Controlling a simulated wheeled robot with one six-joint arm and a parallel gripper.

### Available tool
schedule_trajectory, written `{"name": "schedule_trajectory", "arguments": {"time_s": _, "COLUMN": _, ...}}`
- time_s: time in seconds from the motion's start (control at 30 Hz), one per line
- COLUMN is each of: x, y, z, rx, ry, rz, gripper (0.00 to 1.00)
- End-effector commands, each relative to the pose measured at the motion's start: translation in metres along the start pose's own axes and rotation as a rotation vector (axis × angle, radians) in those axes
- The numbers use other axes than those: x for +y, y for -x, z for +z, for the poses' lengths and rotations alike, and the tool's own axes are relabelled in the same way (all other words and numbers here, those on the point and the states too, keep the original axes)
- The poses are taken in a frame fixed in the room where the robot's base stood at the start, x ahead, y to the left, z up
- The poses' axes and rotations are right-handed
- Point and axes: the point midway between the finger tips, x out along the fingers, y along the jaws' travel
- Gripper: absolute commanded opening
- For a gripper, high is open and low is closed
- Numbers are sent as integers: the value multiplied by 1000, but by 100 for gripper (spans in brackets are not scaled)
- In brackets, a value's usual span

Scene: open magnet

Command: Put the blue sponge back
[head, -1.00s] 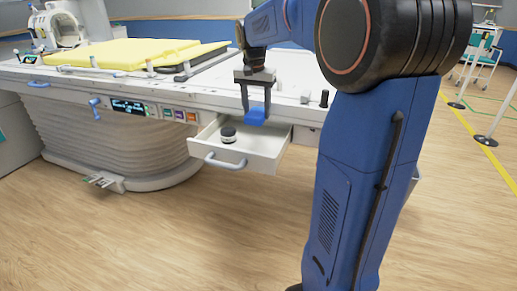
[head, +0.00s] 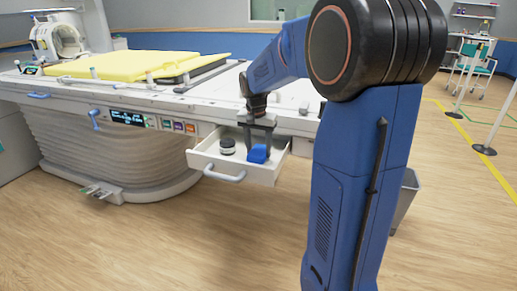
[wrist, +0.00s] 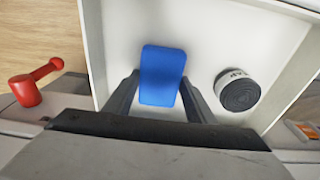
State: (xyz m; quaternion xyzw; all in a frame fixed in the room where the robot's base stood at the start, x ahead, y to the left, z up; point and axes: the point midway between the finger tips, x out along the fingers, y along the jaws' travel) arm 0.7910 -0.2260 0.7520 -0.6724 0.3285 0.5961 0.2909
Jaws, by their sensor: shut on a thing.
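The blue sponge (head: 258,154) is inside the open white drawer (head: 238,173), at its right side in the head view. My gripper (head: 258,150) reaches down into the drawer and is shut on the sponge. In the wrist view the sponge (wrist: 162,75) lies between the two fingers of my gripper (wrist: 160,95), above or on the drawer floor (wrist: 215,40). I cannot tell whether it touches the floor.
The drawer's handle (head: 224,175) faces front. The table edge (head: 200,115) is just behind. A red lever (wrist: 32,84) shows in the wrist view. A grey bin (head: 405,200) stands right.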

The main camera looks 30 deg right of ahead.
Motion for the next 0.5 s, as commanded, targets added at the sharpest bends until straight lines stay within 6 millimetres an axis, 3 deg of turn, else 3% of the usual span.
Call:
{"name": "schedule_trajectory", "arguments": {"time_s": 0.3, "x": 0, "y": -2, "z": 0, "rx": 0, "ry": 0, "rz": 0, "gripper": 29}}
{"name": "schedule_trajectory", "arguments": {"time_s": 0.33, "x": 0, "y": -2, "z": 0, "rx": 0, "ry": 0, "rz": 0, "gripper": 55}}
{"name": "schedule_trajectory", "arguments": {"time_s": 0.4, "x": 0, "y": -2, "z": 0, "rx": 0, "ry": 0, "rz": 0, "gripper": 69}}
{"name": "schedule_trajectory", "arguments": {"time_s": 0.5, "x": 0, "y": -2, "z": 0, "rx": 0, "ry": 0, "rz": 0, "gripper": 69}}
